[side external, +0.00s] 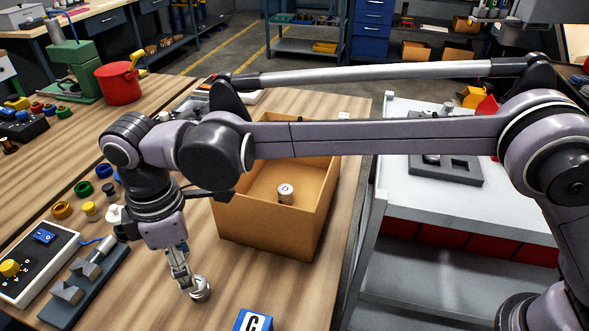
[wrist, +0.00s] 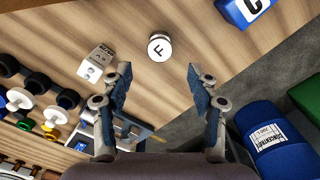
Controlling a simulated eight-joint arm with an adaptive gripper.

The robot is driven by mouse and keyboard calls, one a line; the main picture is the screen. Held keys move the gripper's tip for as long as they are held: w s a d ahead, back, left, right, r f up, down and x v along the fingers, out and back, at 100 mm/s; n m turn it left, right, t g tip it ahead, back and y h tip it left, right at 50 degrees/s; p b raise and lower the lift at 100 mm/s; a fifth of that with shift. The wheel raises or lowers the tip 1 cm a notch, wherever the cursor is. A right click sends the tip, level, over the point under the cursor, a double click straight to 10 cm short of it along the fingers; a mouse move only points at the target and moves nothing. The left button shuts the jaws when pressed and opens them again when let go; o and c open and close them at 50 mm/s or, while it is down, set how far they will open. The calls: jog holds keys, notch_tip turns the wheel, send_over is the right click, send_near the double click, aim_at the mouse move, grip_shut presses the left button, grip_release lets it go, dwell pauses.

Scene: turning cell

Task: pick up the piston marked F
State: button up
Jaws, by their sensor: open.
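The piston marked F (wrist: 160,47) shows in the wrist view as a short pale cylinder with a black F on its white round top. It stands on the wooden bench, ahead of my fingertips and roughly centred between their lines. My gripper (wrist: 160,75) is open, with nothing between its two fingers. In the side view, my gripper (side external: 183,279) points down at the bench. A small silvery round piece (side external: 201,290), which appears to be the same piston, is close by its fingertips; I cannot tell whether they touch.
A cardboard box (side external: 248,222) holding a piston marked D (side external: 286,193) stands behind my gripper. A blue block marked C (side external: 253,321) is in front. A fixture with metal V-blocks (side external: 84,284) and a control box (side external: 33,262) lie to the left. Coloured rings (side external: 84,188) lie beyond them.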

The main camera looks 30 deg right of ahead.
aim_at(200, 296)
jog(key=shift+d+f, duration=0.15)
jog(key=shift+f, duration=1.85)
jog(key=shift+d+f, duration=0.1)
jog(key=shift+f, duration=1.85)
grip_shut()
